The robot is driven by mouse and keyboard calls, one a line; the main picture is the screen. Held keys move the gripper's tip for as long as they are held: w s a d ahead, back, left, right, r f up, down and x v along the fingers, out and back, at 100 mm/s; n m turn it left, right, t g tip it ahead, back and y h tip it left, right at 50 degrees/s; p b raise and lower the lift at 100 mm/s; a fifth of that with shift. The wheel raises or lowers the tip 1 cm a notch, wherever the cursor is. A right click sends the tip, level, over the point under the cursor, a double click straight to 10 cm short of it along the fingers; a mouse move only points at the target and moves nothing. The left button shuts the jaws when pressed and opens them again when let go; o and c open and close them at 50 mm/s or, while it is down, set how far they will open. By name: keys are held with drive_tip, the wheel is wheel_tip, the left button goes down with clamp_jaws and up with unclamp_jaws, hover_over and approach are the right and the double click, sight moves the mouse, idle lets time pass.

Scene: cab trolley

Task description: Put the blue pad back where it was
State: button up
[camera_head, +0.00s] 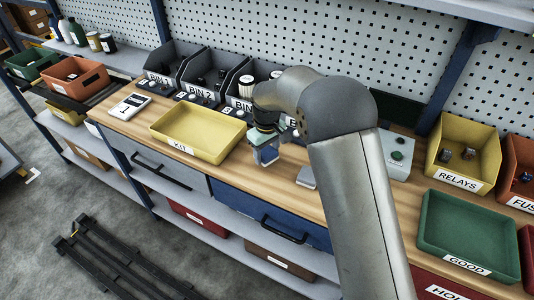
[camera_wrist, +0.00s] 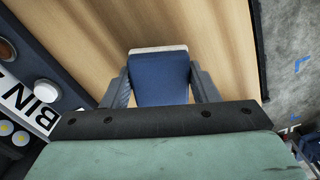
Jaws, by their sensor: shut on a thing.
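The blue pad (camera_wrist: 160,82) is between the two fingers of my gripper (camera_wrist: 161,88) in the wrist view. It has a pale strip along its far edge, and a finger lies against each side. In the head view my gripper (camera_head: 266,155) points down over the wooden worktop (camera_head: 230,168), right of the yellow KIT tray (camera_head: 203,134) and in front of the bins. The pad is small and partly hidden by the gripper there. I cannot tell whether it touches the wood.
Labelled bins, among them BIN 2 (camera_head: 203,92), line the back of the worktop. A small grey block (camera_head: 306,176) lies just right of my gripper. Bare wood lies in front of my gripper.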

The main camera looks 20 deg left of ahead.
drive_tip(key=shift+f, duration=0.85)
drive_tip(key=shift+f, duration=0.1)
drive_tip(key=o, duration=1)
drive_tip(key=shift+o, duration=0.2)
